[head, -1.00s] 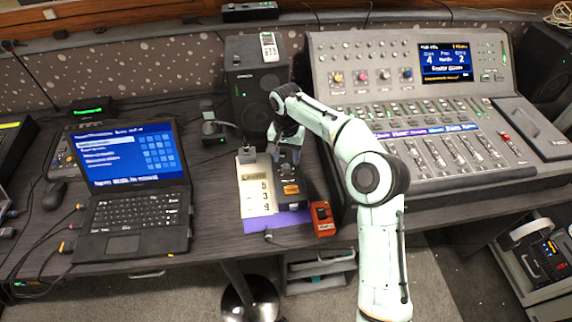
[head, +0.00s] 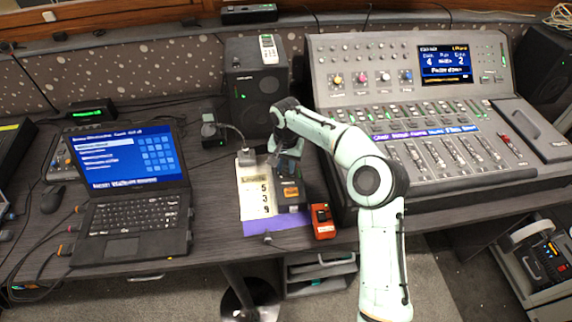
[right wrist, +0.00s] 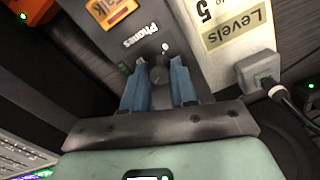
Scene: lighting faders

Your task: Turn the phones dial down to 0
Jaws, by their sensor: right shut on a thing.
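The phones dial (right wrist: 160,75) is a dark round knob on a small dark control box (right wrist: 128,62). The box also shows in the head view (head: 291,201), on the desk beside the laptop. Near the dial I read "Phones" and a "0" mark in the right wrist view. My right gripper (right wrist: 160,70) has its blue fingers on either side of the dial and is shut on it. In the head view the gripper (head: 288,168) reaches down over the box's far end, and the dial is hidden there. The dial's pointer is not clear. My left gripper is not in view.
A levels card (head: 256,201) lies left of the box, with a grey plug and cable (head: 246,157) at its top. A lit orange Talk button (right wrist: 110,10) is on the box. An orange device (head: 322,221) is close right; the laptop (head: 130,190) and mixing console (head: 420,120) flank the area.

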